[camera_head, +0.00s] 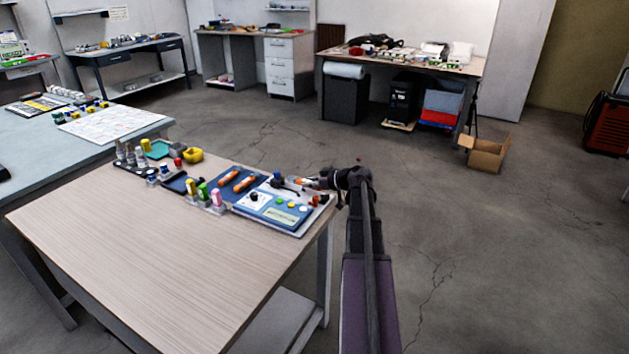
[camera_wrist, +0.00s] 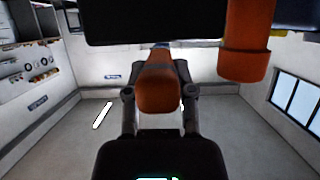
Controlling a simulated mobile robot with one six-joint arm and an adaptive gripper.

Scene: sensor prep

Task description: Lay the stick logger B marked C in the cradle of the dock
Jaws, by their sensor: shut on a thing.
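My gripper (camera_head: 318,183) is at the far right edge of the table, over the back right part of the dock. In the wrist view its two fingers (camera_wrist: 158,97) are shut on an orange stick logger (camera_wrist: 157,84), seen nearly end-on. No C mark is readable on it. The dock (camera_head: 282,213) is a blue panel on a pale base with several coloured buttons and a label. Its cradle is too small to make out. I cannot tell whether the held stick touches the dock. Two other orange sticks (camera_head: 228,178) lie in a blue tray beside the dock.
The wooden table top (camera_head: 150,225) is bare in front. In the wrist view an orange cylinder (camera_wrist: 245,65) hangs close at upper right.

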